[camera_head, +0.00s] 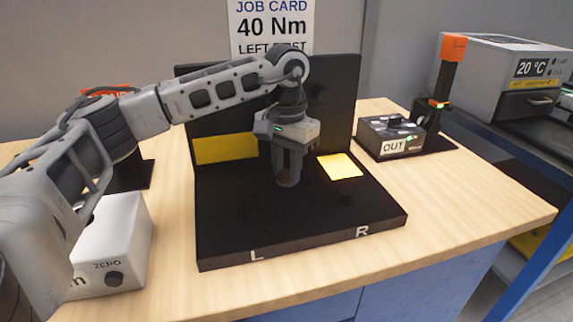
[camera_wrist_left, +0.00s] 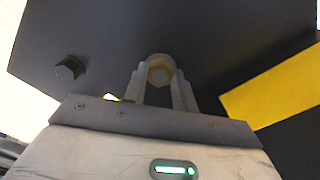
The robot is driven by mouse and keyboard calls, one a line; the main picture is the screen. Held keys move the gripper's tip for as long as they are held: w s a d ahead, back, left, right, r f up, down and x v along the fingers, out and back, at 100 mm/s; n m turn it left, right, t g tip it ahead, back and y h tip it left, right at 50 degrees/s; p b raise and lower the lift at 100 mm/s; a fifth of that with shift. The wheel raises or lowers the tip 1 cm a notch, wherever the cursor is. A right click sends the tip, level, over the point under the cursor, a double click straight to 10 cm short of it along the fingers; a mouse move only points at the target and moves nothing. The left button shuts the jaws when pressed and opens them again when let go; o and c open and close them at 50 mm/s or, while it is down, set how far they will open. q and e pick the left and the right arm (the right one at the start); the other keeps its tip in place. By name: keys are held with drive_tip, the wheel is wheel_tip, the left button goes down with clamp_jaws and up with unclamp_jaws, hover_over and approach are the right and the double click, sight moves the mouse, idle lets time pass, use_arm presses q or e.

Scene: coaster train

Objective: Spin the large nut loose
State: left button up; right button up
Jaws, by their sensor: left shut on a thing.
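My left gripper (camera_head: 287,182) reaches down over the middle of the black L/R fixture (camera_head: 300,240), fingers pointing at its base plate. In the left wrist view, the two fingers (camera_wrist_left: 160,82) are shut on a rounded, brass-toned hex piece, which looks like the large nut (camera_wrist_left: 160,72). The nut is hidden behind the gripper in the head view. A smaller dark hex head (camera_wrist_left: 70,68) stands on the black surface to the left in the wrist view, apart from the fingers. My right gripper is not in view.
A white box marked ZERO (camera_head: 112,248) stands at the left. An OUT box (camera_head: 391,138) and an upright orange-topped tool (camera_head: 452,50) stand at the right. A yellow patch (camera_head: 340,167) lies beside the gripper. The front right tabletop (camera_head: 470,215) is clear.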

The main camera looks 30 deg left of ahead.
use_arm(q)
drive_tip(key=n, duration=0.4)
drive_tip(key=shift+p, duration=0.35)
drive_tip(key=shift+n, duration=1.1)
drive_tip(key=n, duration=0.3)
drive_tip(key=shift+n+p, duration=0.3)
drive_tip(key=shift+p, duration=0.1)
drive_tip(key=n, duration=0.4)
drive_tip(key=shift+p, duration=0.3)
drive_tip(key=n, duration=0.3)
drive_tip(key=n+p, duration=0.1)
drive_tip(key=n, duration=0.3)
drive_tip(key=shift+n, duration=0.4)
drive_tip(key=n, duration=0.4)
drive_tip(key=shift+n+p, duration=0.35)
drive_tip(key=shift+n, duration=0.95)
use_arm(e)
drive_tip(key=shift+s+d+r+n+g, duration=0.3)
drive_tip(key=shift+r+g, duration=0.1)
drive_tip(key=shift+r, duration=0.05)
